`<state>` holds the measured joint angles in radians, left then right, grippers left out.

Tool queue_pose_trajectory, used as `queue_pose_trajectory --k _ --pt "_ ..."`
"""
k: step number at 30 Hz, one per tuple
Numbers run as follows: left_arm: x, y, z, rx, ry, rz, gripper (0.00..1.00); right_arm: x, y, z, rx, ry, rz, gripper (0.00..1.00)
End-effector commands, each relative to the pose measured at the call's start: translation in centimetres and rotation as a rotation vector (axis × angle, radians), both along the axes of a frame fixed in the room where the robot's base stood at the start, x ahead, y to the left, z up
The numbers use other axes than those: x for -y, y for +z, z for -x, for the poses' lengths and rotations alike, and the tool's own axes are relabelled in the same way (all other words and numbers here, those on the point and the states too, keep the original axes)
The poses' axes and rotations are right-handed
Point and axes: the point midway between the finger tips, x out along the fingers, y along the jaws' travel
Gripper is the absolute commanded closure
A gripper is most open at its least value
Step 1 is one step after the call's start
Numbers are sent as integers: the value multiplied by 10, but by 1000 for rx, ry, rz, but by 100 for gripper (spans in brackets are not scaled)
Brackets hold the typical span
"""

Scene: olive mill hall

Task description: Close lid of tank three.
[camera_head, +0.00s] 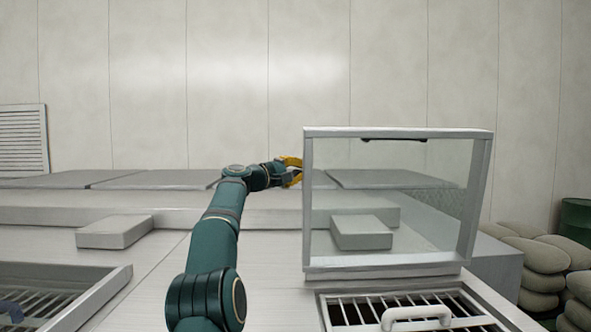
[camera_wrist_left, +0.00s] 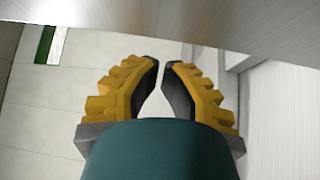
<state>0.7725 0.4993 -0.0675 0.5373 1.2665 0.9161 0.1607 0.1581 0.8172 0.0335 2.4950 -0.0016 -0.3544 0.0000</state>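A tank lid (camera_head: 307,205), a clear pane in a pale metal frame, stands raised and almost upright right of centre in the head view. A dark strip (camera_head: 394,139) sits near its top edge. Below it is a tank opening with a metal grate (camera_head: 445,300) and a white handle (camera_head: 417,313). No number shows on the tank. My left gripper (camera_head: 299,172) is close to the left side of the lid frame; I cannot tell if they touch. The left wrist view shows its yellow fingers (camera_wrist_left: 161,65) a small gap apart, with nothing between them. My right gripper is not in view.
Another grated opening (camera_head: 30,290) lies at the lower left. Low blocks (camera_head: 114,232) (camera_head: 362,232) rest on the metal top. Stacked sacks (camera_head: 535,255) and a green drum (camera_head: 575,217) stand at the right. A plain panelled wall (camera_head: 230,80) closes the back.

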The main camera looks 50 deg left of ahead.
Motion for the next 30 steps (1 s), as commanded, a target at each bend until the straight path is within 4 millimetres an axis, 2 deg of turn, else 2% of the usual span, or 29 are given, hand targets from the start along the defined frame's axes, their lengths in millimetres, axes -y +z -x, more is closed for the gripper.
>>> queue_pose_trajectory --k 6,13,30 --pt "9 -2 7 -2 0 0 100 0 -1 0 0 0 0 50" --pt "21 -6 16 -1 1 -1 100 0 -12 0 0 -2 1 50" --pt "24 -6 18 1 0 -4 100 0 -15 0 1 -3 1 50"
